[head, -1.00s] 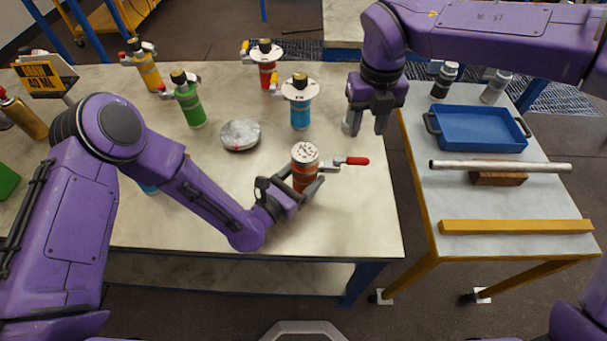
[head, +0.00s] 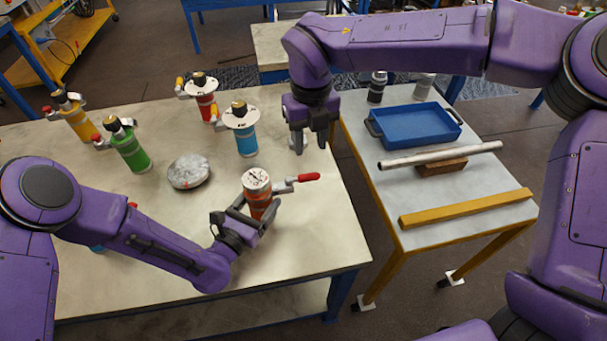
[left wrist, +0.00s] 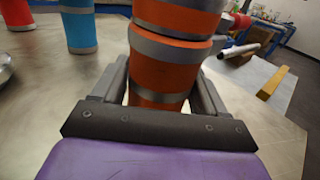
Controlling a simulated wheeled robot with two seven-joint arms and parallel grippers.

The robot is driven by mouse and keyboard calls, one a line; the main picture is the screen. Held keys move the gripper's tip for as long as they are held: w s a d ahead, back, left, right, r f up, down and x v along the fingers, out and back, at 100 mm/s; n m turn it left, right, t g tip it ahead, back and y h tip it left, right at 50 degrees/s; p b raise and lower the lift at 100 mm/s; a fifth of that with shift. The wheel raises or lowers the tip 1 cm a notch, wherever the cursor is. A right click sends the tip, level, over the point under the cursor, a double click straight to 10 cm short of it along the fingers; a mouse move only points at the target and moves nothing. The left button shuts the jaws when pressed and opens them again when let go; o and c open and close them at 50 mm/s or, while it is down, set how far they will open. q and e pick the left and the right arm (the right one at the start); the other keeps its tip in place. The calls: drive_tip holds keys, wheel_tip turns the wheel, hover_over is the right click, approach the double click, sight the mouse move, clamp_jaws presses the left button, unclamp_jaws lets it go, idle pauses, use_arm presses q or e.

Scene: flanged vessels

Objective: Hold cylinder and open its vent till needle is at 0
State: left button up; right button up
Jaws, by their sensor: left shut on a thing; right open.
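The orange cylinder (head: 259,205) stands upright near the front of the large table, with a white dial (head: 256,181) on top. A vent lever with a red handle (head: 307,178) sticks out to its right. The needle reading is too small to tell. My left gripper (head: 258,214) is shut around the cylinder's body; in the left wrist view the orange cylinder (left wrist: 160,75) with grey bands sits between the fingers. My right gripper (head: 310,145) is open and empty, pointing down above and behind the red handle, apart from it.
Blue (head: 245,138), red (head: 203,100), green (head: 129,152) and yellow (head: 78,120) vessels stand behind and left. A round grey disc (head: 188,171) lies between. The side table holds a blue tray (head: 415,127), a metal pipe (head: 440,156) and a yellow bar (head: 467,208).

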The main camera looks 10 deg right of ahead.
sight(303, 178)
idle(0.4)
drive_tip(key=shift+f, duration=0.1)
drive_tip(key=c, duration=0.4)
drive_tip(key=shift+s+a+f, duration=0.1)
drive_tip(key=shift+s+f, duration=0.05)
drive_tip(key=shift+f, duration=0.3)
drive_tip(key=shift+s+a+f, duration=0.1)
drive_tip(key=shift+s+f, duration=0.05)
drive_tip(key=shift+f, duration=0.25)
clamp_jaws()
drive_tip(key=shift+w+a+f+g, duration=0.3)
drive_tip(key=shift+w+f, duration=0.45)
drive_tip(key=shift+f, duration=0.15)
drive_tip(key=w+d+r+m+g, duration=0.1)
drive_tip(key=w+r+m+g, duration=0.15)
drive_tip(key=w+r, duration=0.5)
drive_tip(key=s+x, duration=0.2)
drive_tip(key=x, duration=1.1)
drive_tip(key=shift+n, duration=0.45)
